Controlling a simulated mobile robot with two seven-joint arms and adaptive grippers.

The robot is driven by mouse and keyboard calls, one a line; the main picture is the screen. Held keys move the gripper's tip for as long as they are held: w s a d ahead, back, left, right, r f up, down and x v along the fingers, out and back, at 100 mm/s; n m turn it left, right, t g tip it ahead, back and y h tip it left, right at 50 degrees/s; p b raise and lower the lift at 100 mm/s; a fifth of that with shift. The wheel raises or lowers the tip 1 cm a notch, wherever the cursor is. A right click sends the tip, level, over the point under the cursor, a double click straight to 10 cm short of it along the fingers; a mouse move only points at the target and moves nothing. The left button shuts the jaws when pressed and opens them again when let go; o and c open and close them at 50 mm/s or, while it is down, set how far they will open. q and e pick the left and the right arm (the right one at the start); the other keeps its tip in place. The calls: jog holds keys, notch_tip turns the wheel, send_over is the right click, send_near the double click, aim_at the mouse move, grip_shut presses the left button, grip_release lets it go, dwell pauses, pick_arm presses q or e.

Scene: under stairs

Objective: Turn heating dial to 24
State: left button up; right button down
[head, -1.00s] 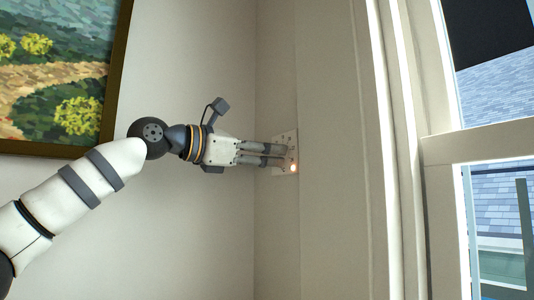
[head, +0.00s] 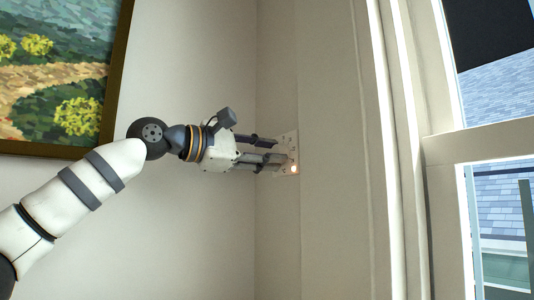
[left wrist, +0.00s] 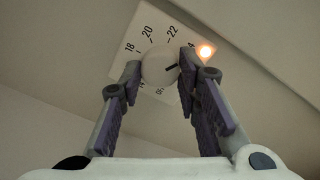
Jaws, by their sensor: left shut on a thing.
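The heating dial's white plate (head: 291,143) is on the wall near the corner in the head view. In the left wrist view the plate (left wrist: 146,28) shows 18, 20 and 22, and a partly hidden number ending in 4. The round white knob (left wrist: 158,66) has a dark pointer mark directed right and slightly up, toward the right finger, a little below that last number. My left gripper (head: 279,153) is shut on the knob, one finger on each side, as the left wrist view (left wrist: 160,68) shows. Lower numbers are partly covered. My right gripper is not in view.
A small orange light (left wrist: 206,51) glows at the plate's edge; it also shows in the head view (head: 294,169). A framed painting (head: 60,70) hangs at the left. A window frame (head: 440,150) stands at the right. The wall between is bare.

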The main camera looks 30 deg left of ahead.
pick_arm(q)
jog(key=shift+r, duration=0.1)
dwell(0.3)
jog(key=o, duration=1.2)
jog(key=v, duration=1.2)
